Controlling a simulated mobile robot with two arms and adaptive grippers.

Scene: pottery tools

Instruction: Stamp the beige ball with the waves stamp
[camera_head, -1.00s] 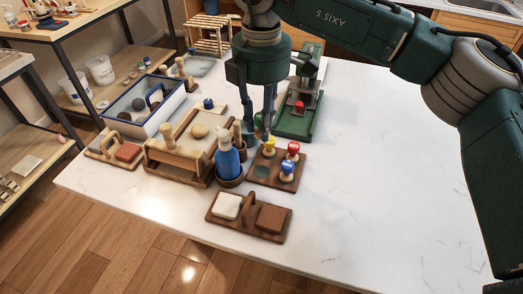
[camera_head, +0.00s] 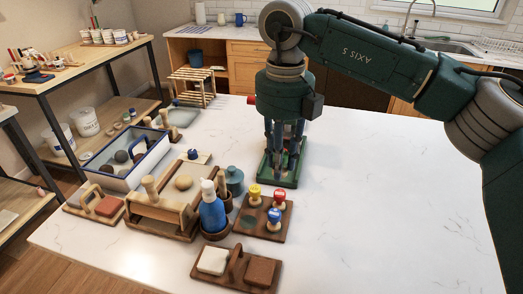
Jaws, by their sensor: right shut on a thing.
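A beige ball (camera_head: 184,182) sits on the wooden board (camera_head: 160,211) left of the middle. The wooden stamp rack (camera_head: 271,237) holds a yellow-topped stamp (camera_head: 254,192), a red-topped stamp (camera_head: 279,197) and a blue-topped stamp (camera_head: 274,217); its front left place is empty. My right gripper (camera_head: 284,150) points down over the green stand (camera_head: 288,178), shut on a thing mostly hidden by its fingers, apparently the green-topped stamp. The stamp patterns are too small to read, so I cannot tell which is the waves stamp. My left gripper is not in view.
A blue bottle (camera_head: 212,213) in a round holder stands between the board and the rack. A wooden caddy (camera_head: 234,271) with a white and a brown block lies in front. A blue-rimmed tray (camera_head: 125,160) is at left. The table's right side is clear.

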